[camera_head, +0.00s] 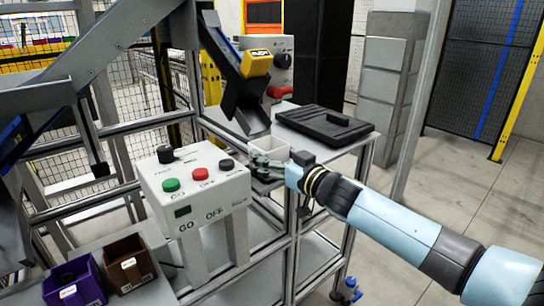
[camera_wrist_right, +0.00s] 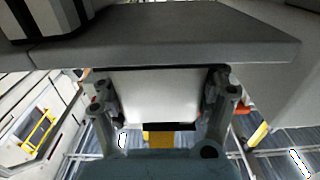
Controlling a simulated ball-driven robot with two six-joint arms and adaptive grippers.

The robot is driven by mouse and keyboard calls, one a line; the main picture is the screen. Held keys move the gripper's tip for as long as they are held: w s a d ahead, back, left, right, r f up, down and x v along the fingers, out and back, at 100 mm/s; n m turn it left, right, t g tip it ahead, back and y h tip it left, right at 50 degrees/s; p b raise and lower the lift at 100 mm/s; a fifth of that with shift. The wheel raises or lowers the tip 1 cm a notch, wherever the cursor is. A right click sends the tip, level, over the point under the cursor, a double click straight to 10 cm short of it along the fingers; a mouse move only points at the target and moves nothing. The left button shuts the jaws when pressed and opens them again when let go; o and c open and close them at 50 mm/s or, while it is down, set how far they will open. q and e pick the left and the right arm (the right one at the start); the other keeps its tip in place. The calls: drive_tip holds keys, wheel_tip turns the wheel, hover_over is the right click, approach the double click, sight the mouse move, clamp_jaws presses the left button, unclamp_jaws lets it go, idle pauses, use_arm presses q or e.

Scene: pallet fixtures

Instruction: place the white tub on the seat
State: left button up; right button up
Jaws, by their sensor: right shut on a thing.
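The white tub (camera_head: 270,148) is an open-topped box at the near edge of the grey table, left of the black case. My right gripper (camera_head: 266,165) comes in from the right and is shut on the tub. In the right wrist view the tub's pale wall (camera_wrist_right: 160,95) fills the space between the two fingers (camera_wrist_right: 165,98). I cannot tell whether the tub touches the table or hangs just off it. I cannot make out for certain which surface is the seat. My left gripper is not in view.
A black case (camera_head: 325,125) lies on the grey table (camera_head: 283,107). A control box with buttons (camera_head: 195,185) stands in front to the left. Purple (camera_head: 75,284) and brown (camera_head: 128,264) bins sit lower left. Floor at right is clear.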

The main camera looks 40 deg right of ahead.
drive_tip(key=o, duration=1.4)
drive_tip(key=shift+c, duration=0.2)
